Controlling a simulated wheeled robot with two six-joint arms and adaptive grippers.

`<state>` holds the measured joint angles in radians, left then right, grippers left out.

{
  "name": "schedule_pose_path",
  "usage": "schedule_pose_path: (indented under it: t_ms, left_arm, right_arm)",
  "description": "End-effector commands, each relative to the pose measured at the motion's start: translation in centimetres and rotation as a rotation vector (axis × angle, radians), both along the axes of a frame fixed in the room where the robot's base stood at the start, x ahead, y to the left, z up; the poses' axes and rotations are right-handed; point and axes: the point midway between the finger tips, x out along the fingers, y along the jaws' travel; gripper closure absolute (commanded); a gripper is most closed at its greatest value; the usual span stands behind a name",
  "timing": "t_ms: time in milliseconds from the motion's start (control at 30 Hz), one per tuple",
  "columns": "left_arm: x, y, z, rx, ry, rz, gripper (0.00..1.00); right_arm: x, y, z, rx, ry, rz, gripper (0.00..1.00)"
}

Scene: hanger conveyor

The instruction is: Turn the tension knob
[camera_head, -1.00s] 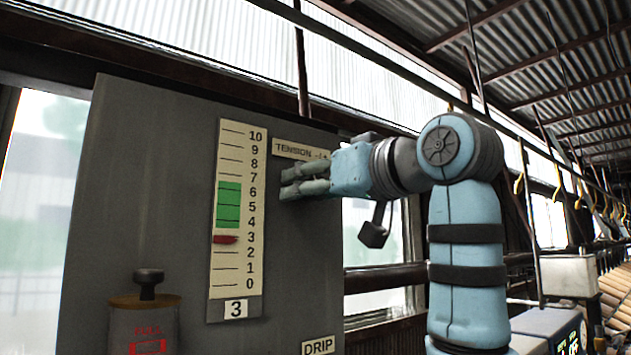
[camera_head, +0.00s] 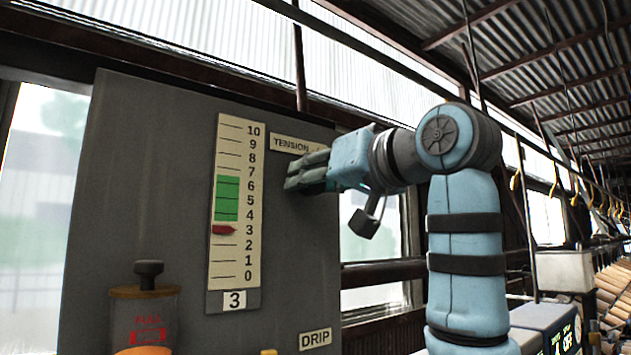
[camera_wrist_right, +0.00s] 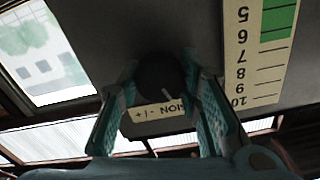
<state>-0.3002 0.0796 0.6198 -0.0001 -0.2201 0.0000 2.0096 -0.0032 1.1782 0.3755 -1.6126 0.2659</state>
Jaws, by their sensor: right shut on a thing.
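The tension knob (camera_wrist_right: 160,78) is a dark round knob with a pale mark on the grey panel, seen in the right wrist view. My right gripper (camera_wrist_right: 163,92) is shut on it, one finger on each side; it also shows in the head view (camera_head: 292,180), where its fingers hide the knob. The TENSION label (camera_head: 292,146) is just above the fingers. The tension scale (camera_head: 228,268) runs from 0 to 10 with a green band from about 4 to 7. Its red pointer (camera_head: 223,230) is at about 3, below the green band. A plate under it reads 3. My left gripper is out of view.
The grey panel (camera_head: 130,190) fills the left. A container with a black knob (camera_head: 148,268) stands at lower left, and a DRIP label (camera_head: 316,338) is at the bottom. Windows and a rail with hanging yellow hooks (camera_head: 517,180) lie to the right.

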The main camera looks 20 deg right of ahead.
Motion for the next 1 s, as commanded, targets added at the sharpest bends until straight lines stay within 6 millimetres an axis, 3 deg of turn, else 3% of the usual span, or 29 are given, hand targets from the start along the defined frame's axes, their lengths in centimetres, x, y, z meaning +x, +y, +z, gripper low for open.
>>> schedule_pose_path:
  t_ms: [600, 1000]
  left_arm:
    - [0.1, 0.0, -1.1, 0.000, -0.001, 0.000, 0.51]
    - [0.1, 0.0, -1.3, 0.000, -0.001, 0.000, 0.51]
  right_arm:
    - [0.1, 0.0, -0.2, 0.445, 0.181, 0.002, 0.96]
    - [0.1, 0.0, -0.2, 0.557, 0.227, 0.002, 0.96]
